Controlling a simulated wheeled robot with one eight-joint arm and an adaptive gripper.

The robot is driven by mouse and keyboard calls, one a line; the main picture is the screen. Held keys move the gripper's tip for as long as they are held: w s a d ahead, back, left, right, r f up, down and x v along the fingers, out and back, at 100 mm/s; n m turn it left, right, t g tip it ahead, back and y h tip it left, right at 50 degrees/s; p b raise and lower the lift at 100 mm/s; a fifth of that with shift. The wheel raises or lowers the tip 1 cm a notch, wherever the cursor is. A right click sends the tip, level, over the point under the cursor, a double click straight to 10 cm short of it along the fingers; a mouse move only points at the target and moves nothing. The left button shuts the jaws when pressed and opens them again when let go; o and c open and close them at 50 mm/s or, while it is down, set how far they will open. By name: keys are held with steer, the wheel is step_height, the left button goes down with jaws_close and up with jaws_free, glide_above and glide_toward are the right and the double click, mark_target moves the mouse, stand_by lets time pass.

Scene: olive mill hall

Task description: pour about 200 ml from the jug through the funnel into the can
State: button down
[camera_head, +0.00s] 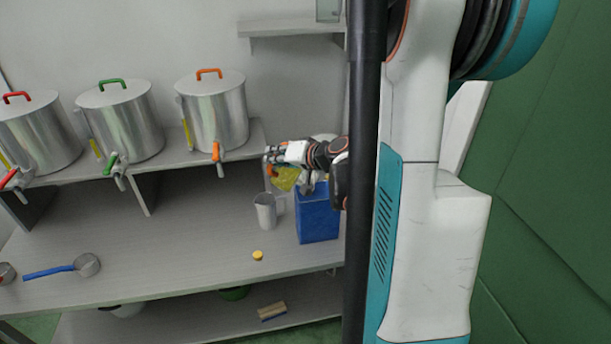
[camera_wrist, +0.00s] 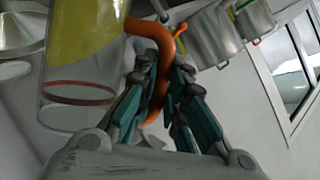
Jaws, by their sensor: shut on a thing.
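My gripper (camera_head: 277,158) is shut on the orange handle of the clear jug (camera_head: 286,179); the fingers (camera_wrist: 158,85) close around the handle in the wrist view. The jug (camera_wrist: 85,45) holds yellow liquid, has a red line around it, and looks tilted. It is above and just left of the top of the blue can (camera_head: 318,218), which stands upright on the bench. A small grey piece at the can's top, perhaps the funnel (camera_head: 307,187), is mostly hidden by the jug and my wrist. I cannot tell whether liquid is flowing.
A grey measuring cup (camera_head: 265,212) stands left of the can. A yellow cap (camera_head: 258,255) lies in front. Several steel vats with taps, one with an orange handle (camera_head: 212,110), stand on the raised shelf. A blue-handled ladle (camera_head: 60,270) lies left. The middle bench is clear.

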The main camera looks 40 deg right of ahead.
steer(key=shift+s+a+n, duration=0.1)
steer(key=shift+a+n, duration=0.3)
steer(key=shift+a, duration=0.25)
steer(key=shift+d+f, duration=0.1)
steer(key=shift+d, duration=0.1)
steer(key=shift+d+f+h, duration=0.15)
steer(key=shift+f+h, duration=0.1)
steer(key=shift+h, duration=0.15)
steer(key=shift+a+f+b, duration=0.2)
steer(key=shift+a+b, duration=0.15)
steer(key=shift+b, duration=0.05)
steer(key=a+f+n+h+b, duration=0.3)
steer(key=a+f+n+b, duration=0.1)
steer(key=f, duration=0.5)
steer(key=shift+w+a+n+h+b, duration=0.2)
steer(key=shift+a+n+h+b, duration=0.1)
steer(key=shift+a+b, duration=0.25)
steer(key=shift+d, duration=0.1)
